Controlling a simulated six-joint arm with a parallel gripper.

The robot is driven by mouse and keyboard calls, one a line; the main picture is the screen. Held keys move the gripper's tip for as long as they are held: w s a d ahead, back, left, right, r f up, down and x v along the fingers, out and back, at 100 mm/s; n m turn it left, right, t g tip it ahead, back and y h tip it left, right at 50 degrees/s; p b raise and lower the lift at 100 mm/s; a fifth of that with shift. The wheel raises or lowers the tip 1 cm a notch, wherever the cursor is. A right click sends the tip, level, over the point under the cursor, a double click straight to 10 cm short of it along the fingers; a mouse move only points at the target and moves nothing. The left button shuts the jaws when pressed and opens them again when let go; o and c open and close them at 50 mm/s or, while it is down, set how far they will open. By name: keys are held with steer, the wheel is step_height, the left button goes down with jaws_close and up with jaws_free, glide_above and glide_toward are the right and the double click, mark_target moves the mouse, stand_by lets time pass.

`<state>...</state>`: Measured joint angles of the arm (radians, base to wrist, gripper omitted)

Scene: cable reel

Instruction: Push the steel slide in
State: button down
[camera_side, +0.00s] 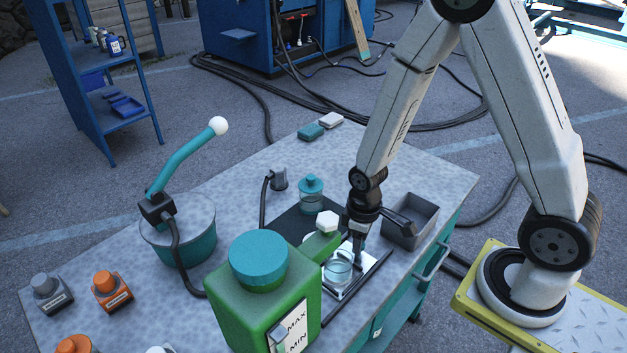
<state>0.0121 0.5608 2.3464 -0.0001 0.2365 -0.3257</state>
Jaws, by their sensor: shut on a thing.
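The steel slide (357,284) shows as a bright flat plate near the right edge of the table, between dark bars. A small clear glass jar (338,273) with a teal tint stands on or just over it. My gripper (358,254) points down at the far end of the slide, close behind the jar. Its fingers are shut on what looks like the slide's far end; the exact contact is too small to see. The big green bottle (270,303) with a teal cap stands in front and hides part of the slide's left side.
A grey open bin (410,222) stands just right of my gripper. A teal pot (180,235) with a curved lever is farther left. The table's back is mostly clear.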

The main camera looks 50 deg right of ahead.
mark_target(347, 252)
steer(key=shift+a, duration=2.35)
steer(key=shift+w, duration=0.1)
steer(key=shift+c, duration=1.8)
jaws_free()
steer(key=shift+r, duration=0.2)
step_height(347, 252, up, 8)
steer(key=shift+f, duration=0.25)
